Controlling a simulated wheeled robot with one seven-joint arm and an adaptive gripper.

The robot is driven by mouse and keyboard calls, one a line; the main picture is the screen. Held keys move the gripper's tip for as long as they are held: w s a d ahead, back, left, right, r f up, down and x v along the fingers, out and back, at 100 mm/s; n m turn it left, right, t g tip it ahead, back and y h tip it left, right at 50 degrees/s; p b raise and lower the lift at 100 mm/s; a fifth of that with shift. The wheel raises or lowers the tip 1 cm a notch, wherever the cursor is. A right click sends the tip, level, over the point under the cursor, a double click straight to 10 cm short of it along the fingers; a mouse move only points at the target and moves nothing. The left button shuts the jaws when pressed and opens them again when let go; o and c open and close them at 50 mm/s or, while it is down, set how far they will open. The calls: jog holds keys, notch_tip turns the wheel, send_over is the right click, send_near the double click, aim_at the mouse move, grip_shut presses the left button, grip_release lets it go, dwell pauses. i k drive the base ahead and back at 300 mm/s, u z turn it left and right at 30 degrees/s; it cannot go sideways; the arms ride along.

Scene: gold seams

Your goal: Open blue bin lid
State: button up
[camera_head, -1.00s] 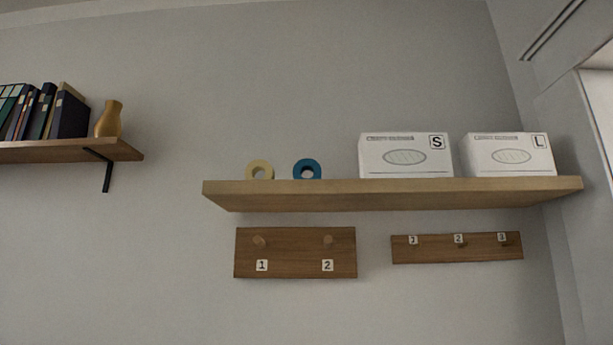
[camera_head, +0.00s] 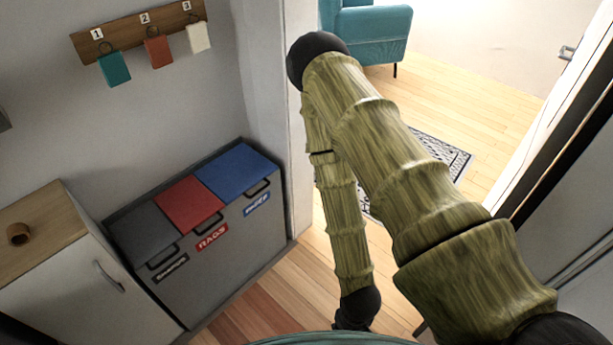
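The blue bin lid (camera_head: 238,170) is the rightmost of three lids on a grey bin unit (camera_head: 230,240) against the wall. It lies flat and closed, with a dark handle at its front edge and a blue label below. The red lid (camera_head: 189,204) is in the middle and the dark grey lid (camera_head: 146,234) is at the left, both closed. My arm crosses the right half of the view. My gripper (camera_head: 352,312) hangs low at the bottom, to the right of the bins and apart from them. Its fingers are too dark and cut off to read.
A cabinet (camera_head: 70,270) with a wooden top stands left of the bins, with a small brown ring (camera_head: 18,234) on it. A hook board (camera_head: 140,32) holds three coloured tags above. A wall edge (camera_head: 298,150) borders the bins' right side. Wooden floor (camera_head: 285,285) is free in front.

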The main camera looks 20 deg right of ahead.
aim_at(229, 176)
jog(key=u, duration=0.15)
jog(key=k, duration=1.15)
jog(key=u, duration=1.25)
jog(key=i, duration=1)
jog(key=z, duration=0.85)
jog(key=i, duration=0.9)
jog(key=z, duration=1)
